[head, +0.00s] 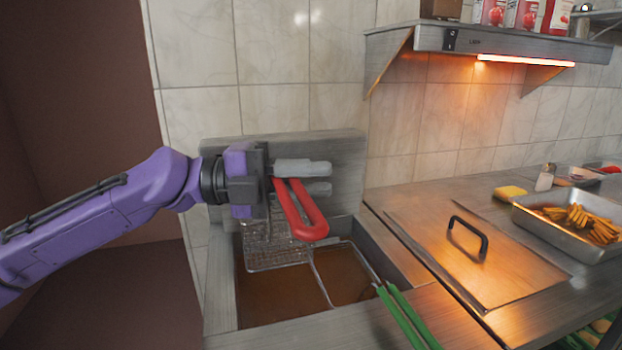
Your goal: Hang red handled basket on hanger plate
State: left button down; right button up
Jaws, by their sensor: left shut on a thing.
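The red-handled basket has a bright red loop handle (298,212) and a wire mesh body (272,246) that hangs below it over the fryer. My left gripper (292,180) comes in from the left and is shut on the red handle near its upper end. The metal hanger plate (345,166) stands upright behind the gripper, against the tiled wall. The gripper and handle cover part of the plate, and I cannot tell whether the basket touches it. My right gripper is not in view.
A second basket with green handles (405,318) sits in the fryer vat (335,275), its handles pointing to the front right. A lid with a black handle (468,234) lies on the right counter. A tray of fries (530,220) and a heat-lamp shelf (490,42) are farther right.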

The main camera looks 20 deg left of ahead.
pick_arm(q)
jog(key=shift+f, duration=0.2)
jog(key=c, duration=1)
grip_release()
jog(key=shift+o, duration=0.2)
jog(key=b+v, duration=0.2)
jog(key=v, duration=0.8)
jog(key=shift+a, duration=0.3)
